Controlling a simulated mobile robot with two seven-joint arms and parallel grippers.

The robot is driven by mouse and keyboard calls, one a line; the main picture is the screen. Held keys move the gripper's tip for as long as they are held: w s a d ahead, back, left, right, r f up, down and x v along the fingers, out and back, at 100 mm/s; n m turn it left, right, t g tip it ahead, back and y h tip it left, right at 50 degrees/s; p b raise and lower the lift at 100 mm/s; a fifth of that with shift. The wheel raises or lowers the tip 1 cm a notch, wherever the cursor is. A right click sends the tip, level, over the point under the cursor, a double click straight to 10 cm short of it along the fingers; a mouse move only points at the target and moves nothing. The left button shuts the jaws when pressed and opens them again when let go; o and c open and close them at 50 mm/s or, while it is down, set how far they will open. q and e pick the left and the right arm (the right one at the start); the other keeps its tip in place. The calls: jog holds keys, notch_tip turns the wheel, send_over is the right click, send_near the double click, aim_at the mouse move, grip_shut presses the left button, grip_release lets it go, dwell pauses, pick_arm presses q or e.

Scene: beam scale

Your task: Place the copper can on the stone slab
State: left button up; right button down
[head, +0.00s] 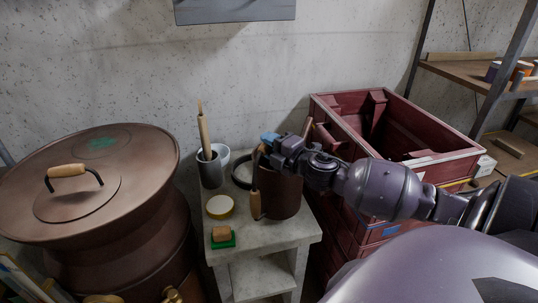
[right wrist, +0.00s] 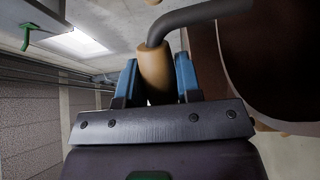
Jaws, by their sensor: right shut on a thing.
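The copper can (head: 279,196) is a dark brown cylinder at the right side of the pale grey stone slab (head: 262,236), in the head view. I cannot tell whether its base touches the slab. My right gripper (head: 269,140) is at the can's top rim, reaching in from the right. In the right wrist view its blue fingertips (right wrist: 157,78) are shut on a tan wooden grip (right wrist: 154,62) with a bent dark bar, beside the brown can wall (right wrist: 245,75). My left gripper is not in view.
A dark grey cup (head: 210,171) with a wooden-handled tool, a yellow-topped round tin (head: 220,206) and a green-based brush (head: 222,239) stand on the slab's left. A large copper vessel (head: 95,180) stands left; red crates (head: 440,165) stand right. The slab's front is bare.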

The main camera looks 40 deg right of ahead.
notch_tip(320, 180, down, 2)
jog(key=shift+f, duration=0.35)
pick_arm(q)
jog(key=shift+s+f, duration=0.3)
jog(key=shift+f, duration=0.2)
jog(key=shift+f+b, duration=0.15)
jog(key=shift+b, duration=0.15)
pick_arm(e)
jog(key=shift+f, duration=0.1)
jog(key=c, duration=0.8)
grip_release()
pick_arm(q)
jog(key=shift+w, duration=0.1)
pick_arm(e)
jog(key=shift+f, duration=0.1)
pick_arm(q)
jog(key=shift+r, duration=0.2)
